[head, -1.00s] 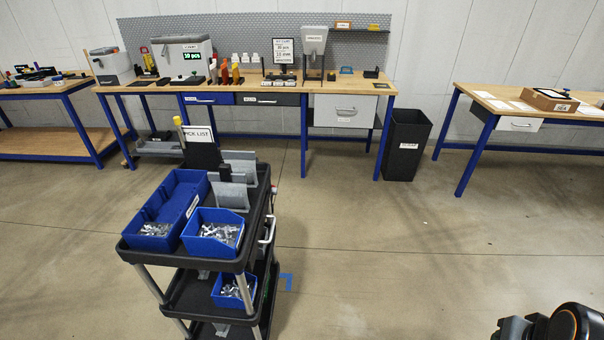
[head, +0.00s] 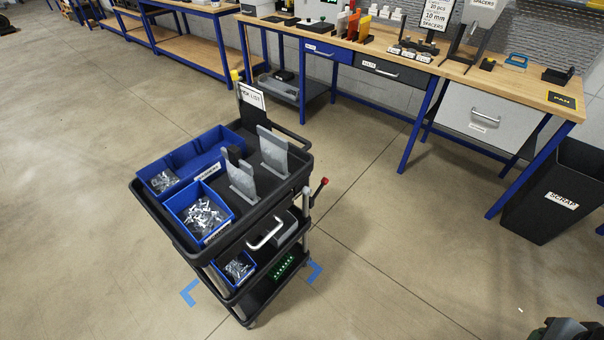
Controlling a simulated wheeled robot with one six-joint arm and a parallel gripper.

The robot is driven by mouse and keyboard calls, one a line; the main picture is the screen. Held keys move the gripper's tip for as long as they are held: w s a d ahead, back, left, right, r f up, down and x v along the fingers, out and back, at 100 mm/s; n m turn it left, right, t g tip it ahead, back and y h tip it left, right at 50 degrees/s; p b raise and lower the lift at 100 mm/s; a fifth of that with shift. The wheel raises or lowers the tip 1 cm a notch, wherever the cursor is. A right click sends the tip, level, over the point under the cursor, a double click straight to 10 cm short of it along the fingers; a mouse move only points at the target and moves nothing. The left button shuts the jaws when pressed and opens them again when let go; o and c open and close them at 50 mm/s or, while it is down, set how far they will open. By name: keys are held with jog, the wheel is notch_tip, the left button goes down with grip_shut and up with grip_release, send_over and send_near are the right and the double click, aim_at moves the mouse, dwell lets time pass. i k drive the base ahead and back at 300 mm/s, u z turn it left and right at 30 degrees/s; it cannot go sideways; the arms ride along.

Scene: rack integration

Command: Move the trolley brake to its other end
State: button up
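The trolley (head: 300,152) is a black cart with shelves and metal posts. A short lever with a red knob (head: 323,182) sticks out from its right side, by a post just below the top tray. It looks like the trolley brake, and it points up and to the right. Its lower pivot and end marks are too small to make out. A dark part of my arm (head: 565,331) shows at the bottom right corner, well apart from the trolley. My gripper's fingertips are not in view.
Blue bins with metal parts (head: 203,217) and grey upright holders (head: 273,152) stand on the trolley. A pale handle (head: 266,234) is on its side. Blue floor marks (head: 190,292) lie around it. The bench (head: 420,62) and scrap bin (head: 552,195) are behind; floor to the right is clear.

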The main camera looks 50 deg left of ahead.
aim_at(323, 181)
jog(key=u, duration=1.1)
jog(key=i, duration=1.05)
jog(key=u, duration=1)
